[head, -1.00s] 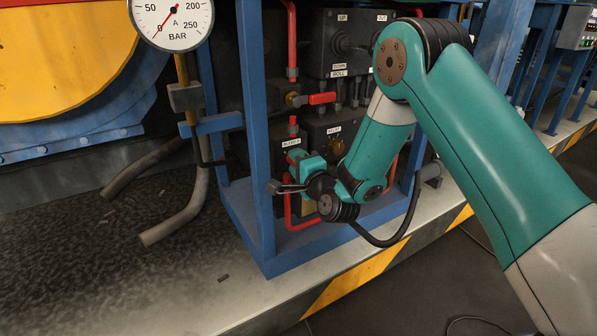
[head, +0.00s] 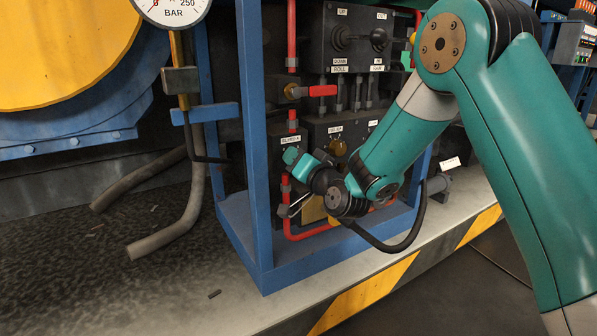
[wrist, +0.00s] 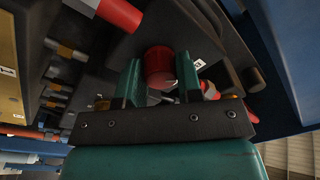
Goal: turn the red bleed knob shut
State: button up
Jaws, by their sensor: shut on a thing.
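The red bleed knob (wrist: 160,66) is a round red cap on a dark panel, seen in the wrist view between the two teal fingers. My gripper (wrist: 159,84) is shut on it, with one finger on each side. In the head view my gripper (head: 293,157) is at the lower left of the dark valve panel, just under a small white label (head: 291,139). There the knob is hidden behind the gripper, and its turn angle cannot be told.
A red lever handle (head: 322,90) and red pipe (head: 292,40) are close above. A blue frame post (head: 255,130) stands just left of my gripper. A brass knob (head: 338,147) is to its right. A black hose (head: 412,225) hangs near my wrist.

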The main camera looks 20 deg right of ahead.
jog(key=shift+a+n+b, duration=0.1)
jog(key=shift+n+b, duration=0.35)
jog(key=shift+n, duration=0.15)
jog(key=o, duration=0.9)
jog(key=shift+o, duration=0.2)
